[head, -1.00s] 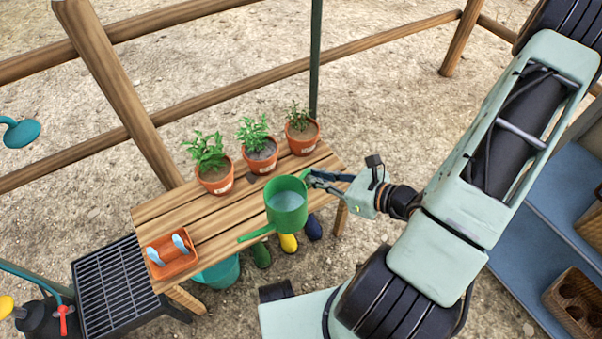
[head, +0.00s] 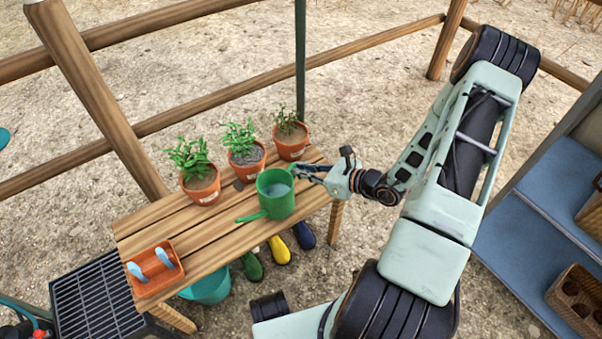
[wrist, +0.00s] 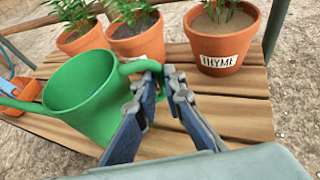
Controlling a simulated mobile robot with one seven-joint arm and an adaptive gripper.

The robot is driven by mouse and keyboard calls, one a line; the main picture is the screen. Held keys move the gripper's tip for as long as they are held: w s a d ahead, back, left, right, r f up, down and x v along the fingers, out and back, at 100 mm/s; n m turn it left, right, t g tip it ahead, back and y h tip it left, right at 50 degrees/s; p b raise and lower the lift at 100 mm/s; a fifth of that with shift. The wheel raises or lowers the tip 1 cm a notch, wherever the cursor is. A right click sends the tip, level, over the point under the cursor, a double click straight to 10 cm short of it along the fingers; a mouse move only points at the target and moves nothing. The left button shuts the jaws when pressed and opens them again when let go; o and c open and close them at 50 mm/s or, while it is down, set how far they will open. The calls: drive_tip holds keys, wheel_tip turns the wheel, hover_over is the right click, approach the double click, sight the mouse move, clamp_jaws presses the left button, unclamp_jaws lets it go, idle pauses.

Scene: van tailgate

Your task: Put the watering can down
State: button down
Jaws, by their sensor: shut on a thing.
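The green watering can (head: 276,196) is upright at the right part of the wooden bench (head: 190,245), in front of the potted plants. Its spout points left. It appears to be at or just above the bench top; I cannot tell whether its base touches. My gripper (head: 298,171) is shut on the can's handle from the right. In the wrist view the can (wrist: 82,95) fills the left side, and its handle (wrist: 138,67) runs between the fingers of my gripper (wrist: 165,78).
Three potted plants (head: 202,187) stand along the bench's back edge; the right one (wrist: 222,45) is labelled THYME. An orange tray (head: 155,270) with blue-handled tools sits at the left end. Boots (head: 279,250) and a teal bucket (head: 210,287) stand below. Bare planks lie between tray and can.

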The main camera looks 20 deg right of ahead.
drive_tip(key=shift+f, duration=0.4)
drive_tip(key=shift+f, duration=0.15)
drive_tip(key=c, duration=2)
unclamp_jaws()
